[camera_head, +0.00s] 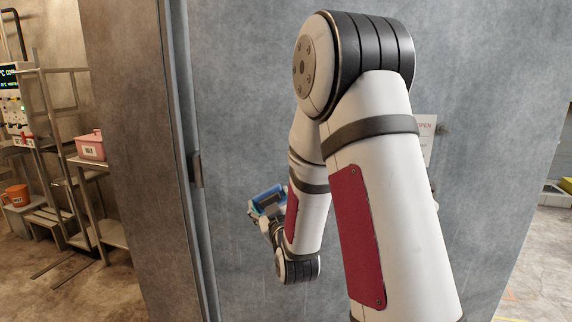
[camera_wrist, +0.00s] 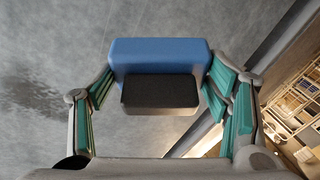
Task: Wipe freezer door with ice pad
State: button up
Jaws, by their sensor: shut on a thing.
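The ice pad (camera_wrist: 160,52) is a blue block with a dark handle block (camera_wrist: 160,90) on its near side. My gripper (camera_wrist: 158,92) is shut on the handle block, with a green-padded finger at each side. The blue face points toward the grey freezer door (camera_wrist: 60,40); I cannot tell whether it touches. In the head view the ice pad (camera_head: 268,198) shows small in front of the large grey door (camera_head: 240,110), left of my arm, and my gripper (camera_head: 262,215) is partly hidden. A dark, wet-looking patch marks the door at the left of the wrist view.
A metal door edge and frame (camera_head: 190,170) run upright left of the ice pad. Further left are a metal rack (camera_head: 85,190), a pink box (camera_head: 90,145) and an orange bucket (camera_head: 17,195). A white sign (camera_head: 428,130) is on the door behind my arm.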

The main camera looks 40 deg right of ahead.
jog(key=s+d+r+t+h+b, duration=0.1)
jog(key=s+d+r+t, duration=0.1)
jog(key=r, duration=0.4)
jog(key=s+d+r+t+h, duration=0.1)
jog(key=d+r, duration=0.1)
jog(key=r, duration=0.5)
jog(key=shift+h, duration=0.4)
jog(key=shift+w+d+f, duration=0.1)
jog(key=shift+w+d, duration=0.4)
jog(key=shift+w, duration=0.3)
jog(key=shift+w+d, duration=0.55)
jog(key=shift+w, duration=0.2)
jog(key=shift+w+d+f, duration=0.1)
jog(key=shift+w+d, duration=0.4)
jog(key=shift+w, duration=0.3)
jog(key=shift+w+d+b, duration=0.4)
jog(key=shift+w+d, duration=0.15)
jog(key=shift+w, duration=0.3)
jog(key=shift+s+d+b, duration=2.45)
jog(key=shift+s+d, duration=2.35)
jog(key=shift+d, duration=2.2)
jog(key=w+a+r+b, duration=0.1)
jog(key=w+a+b, duration=0.5)
jog(key=a, duration=0.2)
jog(key=shift+a+r, duration=0.35)
jog(key=shift+a, duration=0.05)
